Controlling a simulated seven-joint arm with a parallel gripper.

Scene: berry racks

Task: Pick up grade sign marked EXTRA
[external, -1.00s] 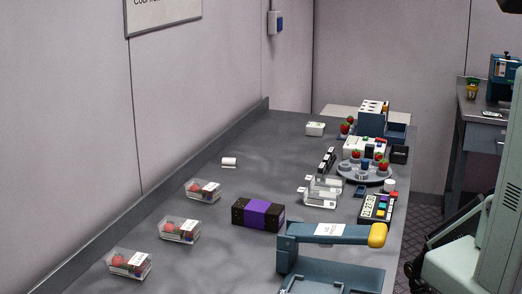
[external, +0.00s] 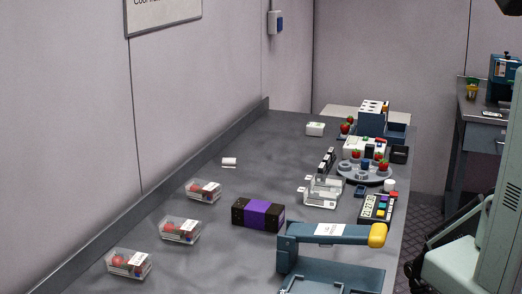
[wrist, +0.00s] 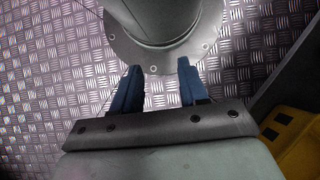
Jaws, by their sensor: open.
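My gripper (wrist: 160,75) shows in the wrist view with its two blue fingers apart and nothing between them. It is over the metal floor, near a round bolted flange, away from the bench items. In the external view the gripper is out of frame. No sign can be read as EXTRA; the lettering is too small. A row of small dark upright pieces with white faces (external: 326,161) stands right of the bench's middle, and a small white piece (external: 229,162) lies toward the wall. I cannot tell whether either is the grade sign.
The bench (external: 190,262) holds several clear berry punnets (external: 180,230) at left, a black and purple box (external: 258,215), a blue sealer-like device (external: 335,233) in front, stacked clear trays (external: 323,191), a round berry stand (external: 366,173) and a keypad (external: 376,207). The bench's middle back is clear.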

